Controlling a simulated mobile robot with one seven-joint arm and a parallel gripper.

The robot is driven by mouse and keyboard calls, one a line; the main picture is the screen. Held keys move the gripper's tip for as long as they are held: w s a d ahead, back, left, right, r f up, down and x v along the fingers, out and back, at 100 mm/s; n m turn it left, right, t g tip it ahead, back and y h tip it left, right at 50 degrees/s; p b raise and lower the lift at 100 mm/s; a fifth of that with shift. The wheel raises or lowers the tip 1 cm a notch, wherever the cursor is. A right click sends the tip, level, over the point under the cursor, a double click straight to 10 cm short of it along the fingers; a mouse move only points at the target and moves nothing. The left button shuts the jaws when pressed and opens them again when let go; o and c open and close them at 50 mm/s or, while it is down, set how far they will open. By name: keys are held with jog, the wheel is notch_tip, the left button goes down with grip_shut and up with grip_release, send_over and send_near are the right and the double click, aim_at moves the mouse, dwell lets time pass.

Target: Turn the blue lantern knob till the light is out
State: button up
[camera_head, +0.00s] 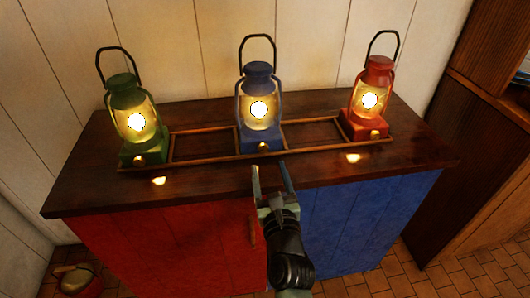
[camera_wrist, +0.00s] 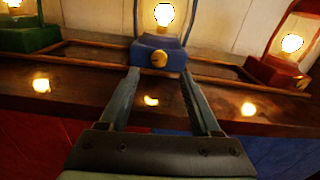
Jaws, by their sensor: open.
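The blue lantern (camera_head: 259,108) stands upright in the middle of the wooden rack, and its light is on. Its brass knob (camera_head: 263,147) is on the front of its base, facing me. In the wrist view the knob (camera_wrist: 159,59) sits on the blue base (camera_wrist: 146,46), beyond my fingertips. My gripper (camera_head: 271,166) is open and empty in front of the blue lantern, near the counter's front edge. In the wrist view my gripper (camera_wrist: 160,73) has its two fingers apart, pointing toward the knob without visibly holding it.
A lit green lantern (camera_head: 125,98) stands left and a lit red lantern (camera_head: 381,75) right, each with a front knob. A low wooden rack (camera_head: 205,158) surrounds the bases. The dark counter (camera_head: 85,183) has free room in front. A brown cabinet (camera_head: 474,130) stands right.

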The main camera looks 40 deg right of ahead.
aim_at(264, 150)
jog(key=shift+w+d+f+b, duration=0.1)
jog(key=shift+w+f+b, duration=0.15)
jog(key=shift+b, duration=0.25)
jog(key=b+x, duration=0.2)
jog(key=x, duration=0.1)
jog(key=shift+w+d+r, duration=0.1)
jog(key=shift+d, duration=0.05)
jog(key=shift+b+x, duration=0.3)
jog(key=shift+x, duration=0.6)
jog(key=shift+r, duration=0.15)
grip_shut()
